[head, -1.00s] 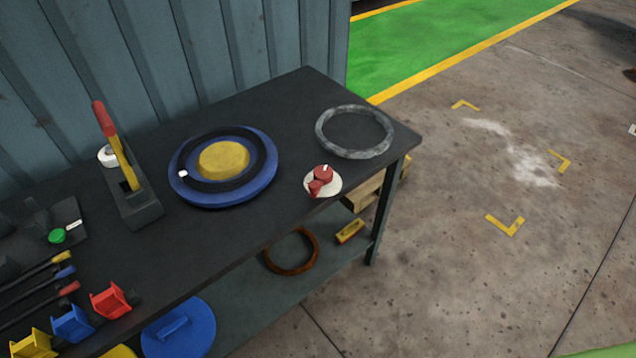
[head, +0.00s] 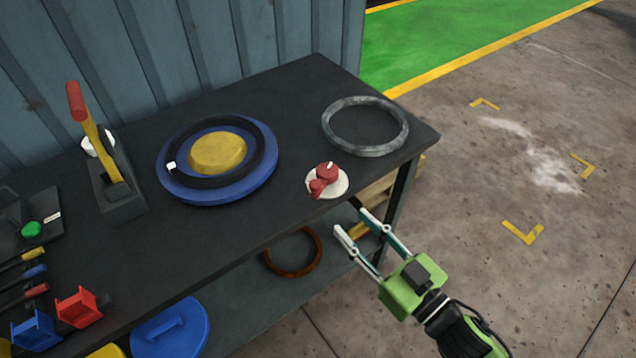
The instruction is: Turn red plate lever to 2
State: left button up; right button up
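The red plate lever (head: 324,178) is a small red knob with a short handle and a white mark, on a round white plate (head: 339,184) near the table's front right edge. The handle points toward the lower left. Any numbers on the plate are too small to read. My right gripper (head: 350,222) is open and empty, with two pale fingers spread, just off the table's front edge. It is below and to the right of the lever and apart from it. My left gripper is not in view.
The dark table (head: 265,225) holds a grey ring (head: 335,140) behind the lever and a blue disc (head: 205,196) with a black ring and yellow centre to its left. A red-handled lever (head: 97,138) stands farther left. Tabletop around the red lever is clear.

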aim_at(319, 190)
jog(key=p+x, duration=0.2)
jog(key=x, duration=1.1)
jog(key=shift+w+a+p, duration=0.2)
jog(key=shift+w+p, duration=0.05)
jog(key=shift+p, duration=0.05)
grip_shut()
